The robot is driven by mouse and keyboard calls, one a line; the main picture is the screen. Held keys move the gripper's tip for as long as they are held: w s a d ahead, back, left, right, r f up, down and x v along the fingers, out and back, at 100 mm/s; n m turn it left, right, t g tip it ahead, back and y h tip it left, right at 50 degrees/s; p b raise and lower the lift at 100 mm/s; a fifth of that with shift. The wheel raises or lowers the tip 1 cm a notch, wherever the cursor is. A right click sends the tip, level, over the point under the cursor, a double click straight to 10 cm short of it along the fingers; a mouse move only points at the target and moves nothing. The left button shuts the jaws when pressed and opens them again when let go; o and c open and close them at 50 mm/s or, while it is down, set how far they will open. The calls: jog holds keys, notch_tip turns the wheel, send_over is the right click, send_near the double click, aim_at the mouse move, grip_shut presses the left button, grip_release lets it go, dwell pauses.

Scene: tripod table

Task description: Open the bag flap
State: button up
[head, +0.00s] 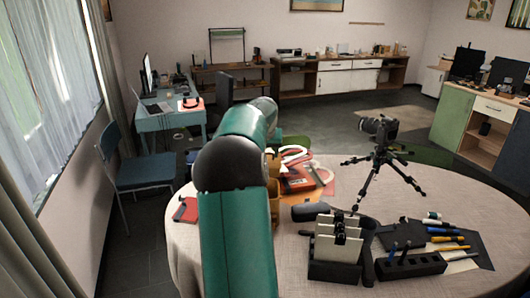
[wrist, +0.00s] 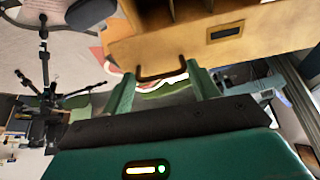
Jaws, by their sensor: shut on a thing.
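The tan bag (head: 274,200) stands on the round table, mostly hidden behind my arm in the head view. In the wrist view its tan flap (wrist: 180,42) fills the top, with a dark handle (wrist: 150,77) on its near edge. My gripper (wrist: 161,74) has its two green fingers at the two ends of this handle and is shut on it. The head view hides my gripper behind the arm. I cannot tell how far the flap is raised.
A black camera tripod (head: 386,160) stands on the table right of my arm. A dark card holder (head: 336,262) and a black pen block (head: 410,266) are near the front. A red item (head: 186,210) lies at the left edge. A blue chair (head: 145,170) stands beyond.

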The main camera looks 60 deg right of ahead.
jog(key=shift+f, duration=0.1)
jog(key=o, duration=1.1)
jog(key=v, duration=1.4)
jog(key=shift+w, duration=0.15)
